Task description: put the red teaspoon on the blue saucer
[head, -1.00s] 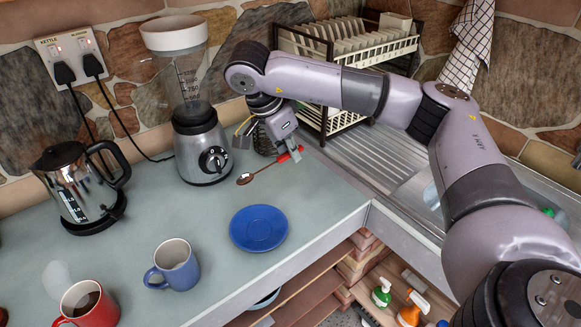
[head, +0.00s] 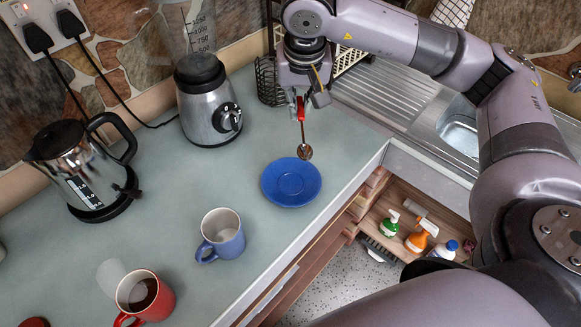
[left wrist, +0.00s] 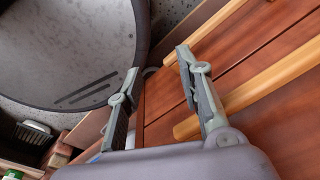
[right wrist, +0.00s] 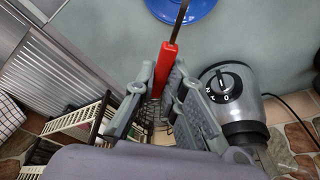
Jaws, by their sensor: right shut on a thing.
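The red teaspoon (head: 302,128) has a red handle and a metal bowl. My right gripper (head: 300,98) is shut on its red handle, and the spoon hangs bowl-down above the counter, just behind the saucer in the head view. In the right wrist view the red handle (right wrist: 166,62) sits between the fingers (right wrist: 166,85). The blue saucer (head: 291,183) lies flat and empty on the counter; part of it shows in the right wrist view (right wrist: 182,8). My left gripper (left wrist: 160,85) shows in the left wrist view with its fingers apart and nothing between them.
A blue mug (head: 222,236) and a red mug (head: 146,296) stand left of the saucer. A kettle (head: 82,168) and a blender (head: 208,105) stand behind. The sink (head: 459,133) is to the right. The counter around the saucer is clear.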

